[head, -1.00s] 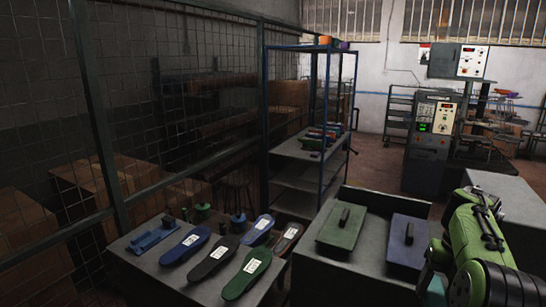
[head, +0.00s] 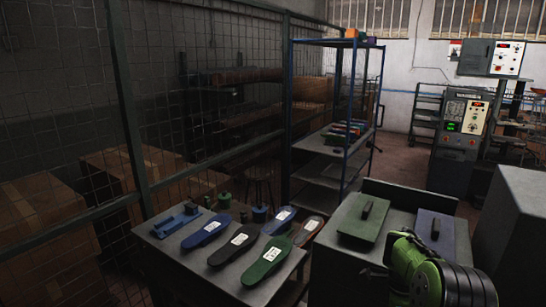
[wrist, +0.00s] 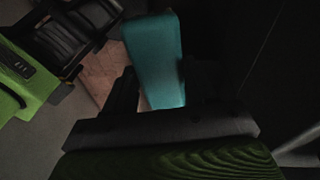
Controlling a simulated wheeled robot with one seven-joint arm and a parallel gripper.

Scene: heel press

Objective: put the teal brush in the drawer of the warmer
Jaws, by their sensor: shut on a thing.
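The teal brush (wrist: 155,58) shows in the wrist view as a teal block between the two dark fingers of my gripper (wrist: 160,90). My gripper is shut on it. In the head view my green arm fills the lower right, and the gripper and brush are hidden. A grey unit with a green lid (head: 363,222) and a dark blue lid (head: 435,235), each with a black handle, stands in front of the arm. I cannot tell whether this is the warmer; no drawer shows.
A grey table (head: 170,240) at lower left carries several shoe soles and small parts. A blue-framed shelf rack (head: 325,145) stands behind it, beside a mesh fence. A tall grey cabinet (head: 520,225) is close on the right. Bare floor shows between rack and control cabinet (head: 458,135).

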